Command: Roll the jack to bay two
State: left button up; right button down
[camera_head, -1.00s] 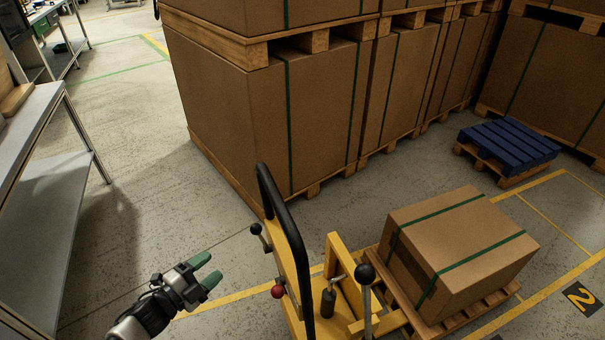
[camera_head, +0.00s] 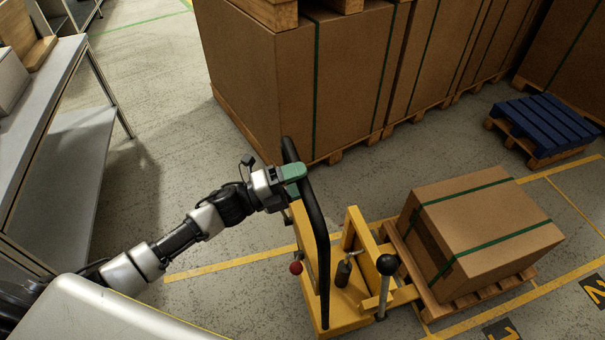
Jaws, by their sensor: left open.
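The yellow jack (camera_head: 333,313) stands on the floor in the lower middle, with a black handle bar (camera_head: 317,230) rising from it. It has a red knob and a black-knobbed lever. A strapped carton (camera_head: 485,220) sits on a wooden pallet (camera_head: 446,308) at the jack's right side. My left gripper (camera_head: 295,174), with green fingertips, is at the upper part of the handle bar. It is open, and I cannot tell whether it touches the bar. A floor plate with a 2 (camera_head: 595,288) marks bay two at the right edge. My right gripper is not in view.
Tall strapped cartons on pallets (camera_head: 300,90) form a wall behind the jack. A blue pallet (camera_head: 548,125) lies at the right. A grey bench (camera_head: 60,170) stands at the left. Yellow floor lines (camera_head: 230,265) run past the jack, and a plate with a 1 (camera_head: 500,330) is at the bottom.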

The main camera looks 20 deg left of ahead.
pick_arm(q)
jog(key=shift+w+d, duration=0.25)
jog(key=shift+d, duration=0.1)
jog(key=shift+c, duration=0.5)
grip_shut()
